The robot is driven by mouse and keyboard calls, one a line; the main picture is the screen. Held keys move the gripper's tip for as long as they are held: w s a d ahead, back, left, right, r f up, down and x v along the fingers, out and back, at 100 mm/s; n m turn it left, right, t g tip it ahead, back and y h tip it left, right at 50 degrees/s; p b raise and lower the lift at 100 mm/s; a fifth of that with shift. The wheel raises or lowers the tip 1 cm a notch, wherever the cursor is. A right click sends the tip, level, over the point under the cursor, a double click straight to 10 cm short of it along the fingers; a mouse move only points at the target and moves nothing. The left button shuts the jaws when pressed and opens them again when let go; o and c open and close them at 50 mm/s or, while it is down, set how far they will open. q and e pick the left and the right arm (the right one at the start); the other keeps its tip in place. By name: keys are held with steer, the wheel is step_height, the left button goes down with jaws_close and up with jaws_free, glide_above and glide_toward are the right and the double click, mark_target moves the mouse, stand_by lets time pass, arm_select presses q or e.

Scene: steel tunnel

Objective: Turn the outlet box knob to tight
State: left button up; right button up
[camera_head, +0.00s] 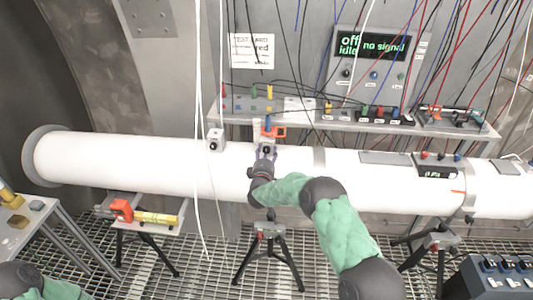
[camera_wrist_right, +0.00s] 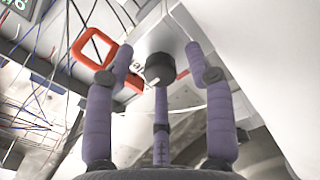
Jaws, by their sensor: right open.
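A dark round knob (camera_wrist_right: 160,69) on a pale box (camera_wrist_right: 165,38) is in the right wrist view. My right gripper (camera_wrist_right: 160,62) is open, with purple fingers spread on either side of the knob and a third finger below it. I see gaps between the side fingers and the knob; whether the lower finger touches it I cannot tell. In the head view my right gripper (camera_head: 266,152) is at the upper side of the white pipe (camera_head: 110,162), largely covering the box. An orange-red loop handle (camera_wrist_right: 95,46) is beside the box; it also shows in the head view (camera_head: 279,132). My left gripper is out of view.
Another small grey box (camera_head: 215,141) with a dark knob sits on the pipe to the left. A shelf (camera_head: 470,131) with connectors and hanging cables is behind. White cables hang in front of the pipe. A tripod (camera_head: 270,235) stands below.

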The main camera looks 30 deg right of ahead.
jaws_close()
stand_by(0.4)
